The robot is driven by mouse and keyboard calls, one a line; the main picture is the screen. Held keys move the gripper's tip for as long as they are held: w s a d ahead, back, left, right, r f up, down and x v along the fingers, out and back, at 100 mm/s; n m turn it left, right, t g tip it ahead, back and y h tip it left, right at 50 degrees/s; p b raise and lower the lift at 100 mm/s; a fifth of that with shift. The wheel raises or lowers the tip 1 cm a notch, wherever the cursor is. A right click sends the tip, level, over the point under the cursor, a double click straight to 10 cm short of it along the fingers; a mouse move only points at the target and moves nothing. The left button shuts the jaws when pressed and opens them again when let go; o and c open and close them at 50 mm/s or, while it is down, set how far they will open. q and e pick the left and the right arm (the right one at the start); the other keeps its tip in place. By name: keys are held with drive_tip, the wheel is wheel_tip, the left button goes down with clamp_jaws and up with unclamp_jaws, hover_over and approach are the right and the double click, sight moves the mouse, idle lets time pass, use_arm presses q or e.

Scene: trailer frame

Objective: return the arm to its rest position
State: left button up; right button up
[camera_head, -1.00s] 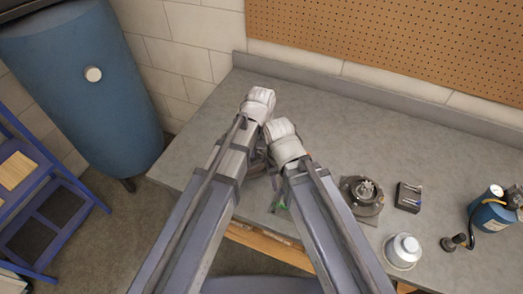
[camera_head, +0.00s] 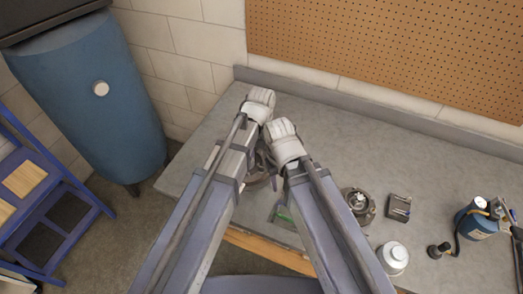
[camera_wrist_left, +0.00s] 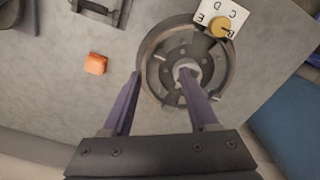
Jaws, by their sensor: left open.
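My two arms reach up side by side from the bottom of the head view, the left arm (camera_head: 205,205) and the right arm (camera_head: 325,220), bent at pale joints above the bench. My left gripper (camera_wrist_left: 160,73) shows in the left wrist view, with two purple fingers apart. A round dark metal drum with a central hub (camera_wrist_left: 184,95) lies beyond the fingers, and the right finger overlaps it in the picture. I cannot tell whether they touch. In the head view the arms mostly hide this drum. My right gripper is not visible.
The grey bench (camera_head: 340,125) runs along the wall. On its right are a small hub (camera_head: 358,203), a dark tray (camera_head: 399,207), a white can (camera_head: 393,257) and a blue canister (camera_head: 482,222). An orange block (camera_wrist_left: 96,63) and a lettered dial plate (camera_wrist_left: 222,20) lie near the drum.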

idle(0.4)
use_arm(q)
drive_tip(key=s+a+f+m+y+b, duration=0.1)
drive_tip(key=s+a+m, duration=0.3)
drive_tip(key=s, duration=0.8)
drive_tip(key=shift+a+f+m+b, duration=0.2)
drive_tip(key=shift+a+m+b, duration=0.1)
drive_tip(key=shift+a, duration=0.55)
